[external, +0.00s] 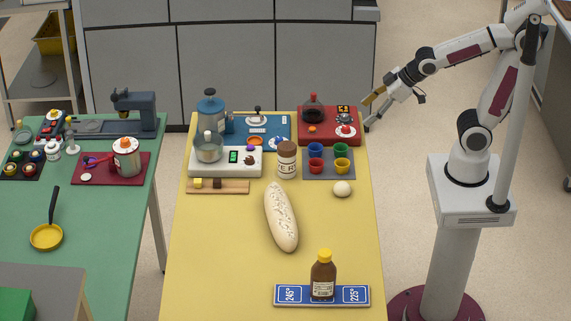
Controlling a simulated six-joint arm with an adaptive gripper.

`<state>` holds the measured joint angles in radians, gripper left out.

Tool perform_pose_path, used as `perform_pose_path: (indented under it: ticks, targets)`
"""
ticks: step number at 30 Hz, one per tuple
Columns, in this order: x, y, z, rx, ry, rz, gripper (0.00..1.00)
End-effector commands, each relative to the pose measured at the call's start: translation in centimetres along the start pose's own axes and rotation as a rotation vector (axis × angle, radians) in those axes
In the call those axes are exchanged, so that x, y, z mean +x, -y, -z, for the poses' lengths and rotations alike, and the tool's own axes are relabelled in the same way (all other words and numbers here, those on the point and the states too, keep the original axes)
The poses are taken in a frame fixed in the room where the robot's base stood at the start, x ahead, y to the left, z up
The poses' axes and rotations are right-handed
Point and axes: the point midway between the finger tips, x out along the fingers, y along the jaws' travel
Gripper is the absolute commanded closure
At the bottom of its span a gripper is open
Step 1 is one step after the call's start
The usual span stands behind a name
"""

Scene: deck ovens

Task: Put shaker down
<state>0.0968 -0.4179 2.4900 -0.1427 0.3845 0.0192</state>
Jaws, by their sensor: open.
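The shaker seems to be the white jar (287,163) with a brown lid and dark lettering that ends in "ER". It stands upright on the yellow table (225,245), between the white scale and the grey mat with cups. My gripper (368,112) is open and looks empty. It is at the table's far right corner, beside the red board, to the right of the jar and apart from it. I cannot tell its exact height.
A brown bottle (323,280) with a yellow cap stands on a blue board (355,295) in front. A loaf (281,215) lies mid-table. A white scale (246,161), grey mat (348,174) with several cups, dough ball (342,188) and red board (307,134) crowd the back. The front left is clear.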

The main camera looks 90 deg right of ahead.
Motion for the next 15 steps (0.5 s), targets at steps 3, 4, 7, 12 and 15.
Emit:
perform_pose_path:
  ticks: [3, 4, 7, 12, 15]
  targets:
    - [-2.3, 0.8, -1.6, 0.01, 0.034, 0.018, 0.39]
    - [-2.9, 1.0, -2.0, 0.013, 0.043, 0.023, 0.39]
    - [-4.7, 1.8, -3.6, 0.02, 0.077, 0.042, 0.39]
    - [-7.5, 3.0, -6.3, 0.026, 0.132, 0.079, 0.39]
    - [-8.7, 3.5, -7.6, 0.027, 0.158, 0.097, 0.39]
